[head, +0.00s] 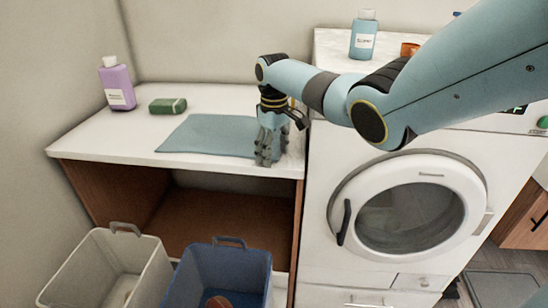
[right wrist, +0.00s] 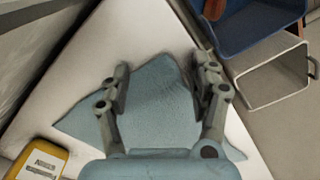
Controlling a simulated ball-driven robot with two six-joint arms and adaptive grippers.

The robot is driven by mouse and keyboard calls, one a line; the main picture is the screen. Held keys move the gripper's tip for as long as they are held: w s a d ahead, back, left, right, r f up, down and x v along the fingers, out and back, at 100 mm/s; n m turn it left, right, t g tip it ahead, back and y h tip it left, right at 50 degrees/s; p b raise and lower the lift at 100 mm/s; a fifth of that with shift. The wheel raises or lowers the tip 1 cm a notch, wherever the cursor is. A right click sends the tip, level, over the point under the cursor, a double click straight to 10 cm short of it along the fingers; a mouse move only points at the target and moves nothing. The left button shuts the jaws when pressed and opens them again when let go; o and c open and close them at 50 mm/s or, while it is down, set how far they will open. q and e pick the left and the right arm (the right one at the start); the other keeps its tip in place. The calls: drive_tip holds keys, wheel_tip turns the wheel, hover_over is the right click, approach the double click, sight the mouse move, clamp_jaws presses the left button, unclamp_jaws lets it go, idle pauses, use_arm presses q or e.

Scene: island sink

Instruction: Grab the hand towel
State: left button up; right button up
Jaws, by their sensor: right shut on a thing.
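The hand towel (head: 207,136) is a flat blue-grey cloth on the white counter, reaching close to its front edge. My right gripper (head: 267,159) points down at the towel's right part, with its fingers at the cloth. In the right wrist view the towel (right wrist: 160,108) lies between and under the two fingers of the right gripper (right wrist: 162,76), its edge reaching up between them. The gripper is shut on the towel, with the fingers still well apart around the cloth. Most of the towel lies flat. My left gripper is not in view.
A purple bottle (head: 117,84) and a green sponge-like block (head: 168,105) stand behind the towel. A white washing machine (head: 320,215) adjoins the counter on the right, with a blue bottle (head: 363,38) on top. A white bin (head: 72,275) and a blue bin (head: 250,275) stand below.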

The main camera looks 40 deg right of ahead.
drive_tip(key=shift+s+a+f, duration=0.1)
drive_tip(key=shift+s+f, duration=0.05)
drive_tip(key=shift+f, duration=0.05)
clamp_jaws()
idle(0.4)
